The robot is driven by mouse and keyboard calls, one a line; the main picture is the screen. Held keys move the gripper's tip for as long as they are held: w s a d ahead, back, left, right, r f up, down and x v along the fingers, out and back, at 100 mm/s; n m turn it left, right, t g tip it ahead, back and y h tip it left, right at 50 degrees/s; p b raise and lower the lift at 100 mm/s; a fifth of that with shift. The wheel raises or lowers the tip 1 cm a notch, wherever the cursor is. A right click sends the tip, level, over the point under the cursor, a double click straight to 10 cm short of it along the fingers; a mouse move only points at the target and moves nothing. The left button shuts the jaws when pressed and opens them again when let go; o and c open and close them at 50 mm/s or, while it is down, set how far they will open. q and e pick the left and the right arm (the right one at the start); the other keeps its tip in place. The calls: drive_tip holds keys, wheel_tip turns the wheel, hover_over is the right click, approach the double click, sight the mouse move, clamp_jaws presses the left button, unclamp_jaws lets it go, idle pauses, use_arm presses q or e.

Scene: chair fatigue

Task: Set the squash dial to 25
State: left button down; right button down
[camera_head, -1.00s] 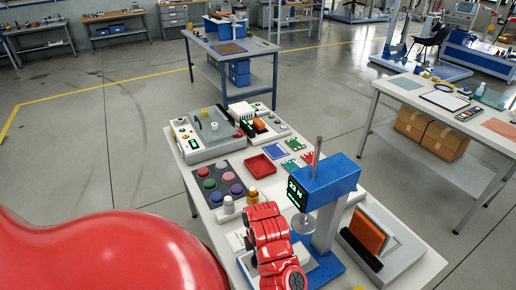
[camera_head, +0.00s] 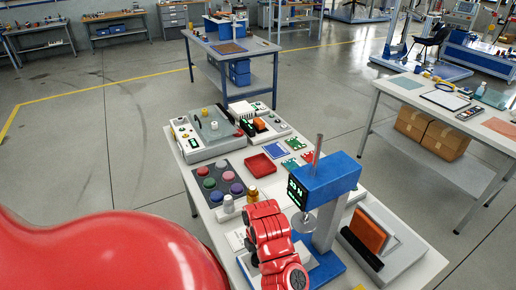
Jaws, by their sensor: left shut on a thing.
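A blue press (camera_head: 325,185) with a silver rod and a round metal plate (camera_head: 304,221) stands at the near end of the white table. Its black display (camera_head: 296,193) shows green digits with an N, too small to read surely. My red left gripper (camera_head: 266,220) is at the left side of the press, below the display. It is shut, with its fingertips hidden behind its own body. The squash dial is hidden at that spot, so I cannot see its mark. My right gripper is out of view.
A dark pad with coloured knobs (camera_head: 219,182) and a brass weight (camera_head: 253,195) lie left of the press. A red tray (camera_head: 261,164) is behind. A grey box with an orange pad (camera_head: 367,231) stands close on the right. A grey tester (camera_head: 207,135) fills the far end.

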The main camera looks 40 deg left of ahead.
use_arm(q)
drive_tip(key=shift+c, duration=1.5)
unclamp_jaws()
drive_tip(key=shift+w, duration=0.1)
wheel_tip(320, 180, up, 9)
drive_tip(key=shift+f+p, duration=0.2)
drive_tip(key=shift+p, duration=0.7)
wheel_tip(320, 180, up, 4)
drive_tip(key=p, duration=0.3)
drive_tip(key=shift+f+p, duration=0.25)
drive_tip(key=shift+p, duration=0.05)
